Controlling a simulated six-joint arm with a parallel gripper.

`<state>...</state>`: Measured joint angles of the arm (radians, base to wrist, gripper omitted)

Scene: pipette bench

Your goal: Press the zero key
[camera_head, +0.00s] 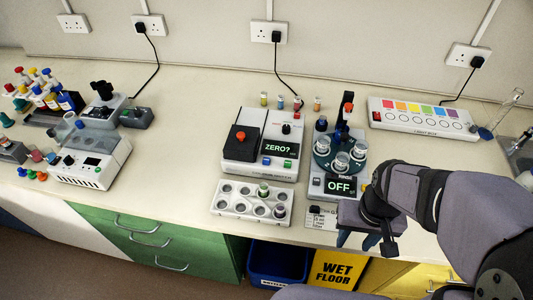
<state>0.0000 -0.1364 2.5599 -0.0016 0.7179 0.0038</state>
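The instrument (257,172) with the display reading "ZERO?" (281,149) stands near the middle of the bench. Below its display are a small blue key (266,161) and a small green key (290,164). Their labels are too small to read, so I cannot tell which is the zero key. My gripper (357,241) is at the front edge of the bench, right of and nearer than this instrument, pointing down. Its two fingertips show apart with nothing visible between them, so it looks open. It touches no key.
A rinse carousel (341,150) with an "OFF" display stands between the instrument and my arm. A white rack (251,203) with vials lies in front of the instrument. A light box (420,118) is at the back right. A blue bin and yellow sign are below the bench edge.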

